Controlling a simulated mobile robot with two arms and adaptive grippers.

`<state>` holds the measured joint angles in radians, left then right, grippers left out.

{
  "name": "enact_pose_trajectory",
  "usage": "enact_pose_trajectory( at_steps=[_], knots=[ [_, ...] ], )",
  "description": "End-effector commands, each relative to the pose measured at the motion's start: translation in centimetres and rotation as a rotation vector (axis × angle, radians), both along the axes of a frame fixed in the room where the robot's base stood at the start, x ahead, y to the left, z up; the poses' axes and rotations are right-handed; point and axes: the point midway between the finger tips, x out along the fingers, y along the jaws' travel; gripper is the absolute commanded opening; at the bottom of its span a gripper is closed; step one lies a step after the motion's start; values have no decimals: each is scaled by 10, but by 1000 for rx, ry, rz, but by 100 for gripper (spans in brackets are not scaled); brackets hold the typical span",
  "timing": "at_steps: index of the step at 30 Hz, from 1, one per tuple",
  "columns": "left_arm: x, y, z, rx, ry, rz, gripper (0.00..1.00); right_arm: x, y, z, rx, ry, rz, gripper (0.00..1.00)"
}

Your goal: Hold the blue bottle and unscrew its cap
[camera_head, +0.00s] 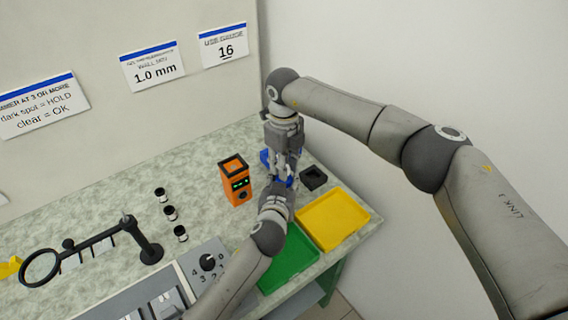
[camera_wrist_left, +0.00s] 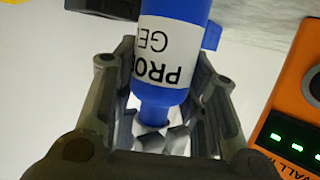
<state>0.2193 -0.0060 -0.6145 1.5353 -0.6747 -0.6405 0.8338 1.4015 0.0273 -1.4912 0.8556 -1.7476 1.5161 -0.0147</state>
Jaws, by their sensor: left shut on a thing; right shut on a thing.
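The blue bottle (camera_wrist_left: 175,65) has a white label whose lettering is upside down in the left wrist view. Its narrow neck (camera_wrist_left: 155,112) points down in that picture. Little of the bottle shows in the head view, as a blue bit between the grippers. My left gripper (camera_head: 277,190) is shut on the bottle; in the left wrist view, grey fingers stand on both sides of it. My right gripper (camera_head: 284,172) comes from above and is shut at the bottle's top end. The cap is hidden there, among grey and silvery gripper parts.
An orange device (camera_head: 235,181) stands close left of the grippers. A dark block (camera_head: 314,177), yellow tray (camera_head: 333,219) and green tray (camera_head: 290,260) lie to the right. Several small vials (camera_head: 170,213), a magnifier stand (camera_head: 150,252) and a dial panel (camera_head: 208,263) are farther left.

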Motion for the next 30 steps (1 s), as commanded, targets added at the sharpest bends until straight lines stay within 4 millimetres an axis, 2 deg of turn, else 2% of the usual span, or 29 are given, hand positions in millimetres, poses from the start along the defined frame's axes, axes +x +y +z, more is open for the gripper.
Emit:
enact_pose_trajectory(
  at_steps=[30],
  knots=[
    [0, 0, -1, -1, 2, -1, 0, -1, 1, 1, 1, -1, 1749, 0]
  ],
)
